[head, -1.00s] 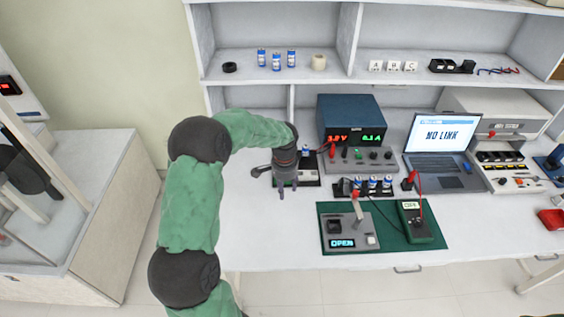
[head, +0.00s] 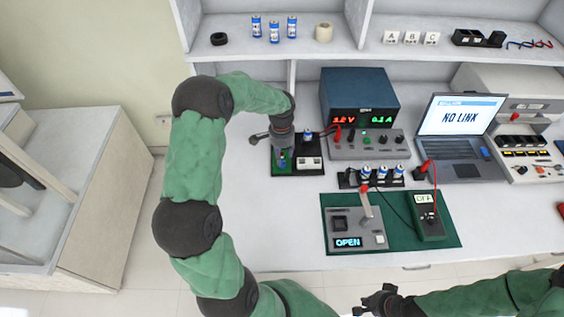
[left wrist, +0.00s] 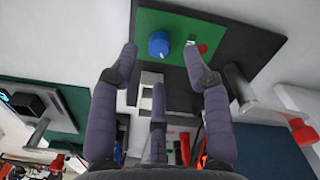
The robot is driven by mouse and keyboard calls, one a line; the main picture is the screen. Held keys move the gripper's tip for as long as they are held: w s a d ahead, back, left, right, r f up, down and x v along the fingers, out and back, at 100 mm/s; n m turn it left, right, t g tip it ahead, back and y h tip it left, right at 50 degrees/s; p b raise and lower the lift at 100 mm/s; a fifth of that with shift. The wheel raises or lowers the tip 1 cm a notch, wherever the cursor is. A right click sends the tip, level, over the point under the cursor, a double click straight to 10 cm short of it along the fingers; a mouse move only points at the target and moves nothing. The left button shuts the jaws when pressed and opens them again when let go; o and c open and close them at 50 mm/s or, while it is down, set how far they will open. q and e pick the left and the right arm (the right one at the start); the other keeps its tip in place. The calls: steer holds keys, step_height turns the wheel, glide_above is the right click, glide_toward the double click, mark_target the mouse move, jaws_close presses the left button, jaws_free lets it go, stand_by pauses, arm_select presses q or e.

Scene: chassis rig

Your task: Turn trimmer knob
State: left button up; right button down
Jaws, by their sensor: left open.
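The blue trimmer knob (left wrist: 158,45) stands on a green board (left wrist: 180,20) in the left wrist view. My left gripper (left wrist: 159,62) is open, with two fingertips on either side of the knob in that picture and a third finger below it. I see no clear contact, and the remaining height is hard to judge. In the head view, the left gripper (head: 283,146) is over the left part of the black base (head: 287,172) and partly hides the board. My right gripper (head: 384,300) is at the bottom edge, over the floor; its jaws are unclear.
A grey panel with a lever and OPEN display (head: 354,232) and a meter (head: 428,213) sit on a green mat (head: 400,240). A power supply (head: 360,97) stands behind. A laptop (head: 455,130) is to the right. The bench left of the base is clear.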

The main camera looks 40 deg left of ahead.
mark_target(282, 162)
arm_select(q)
steer(key=shift+f+b, duration=0.5)
steer(key=shift+f, duration=1.75)
steer(key=shift+d, duration=0.1)
jaws_close()
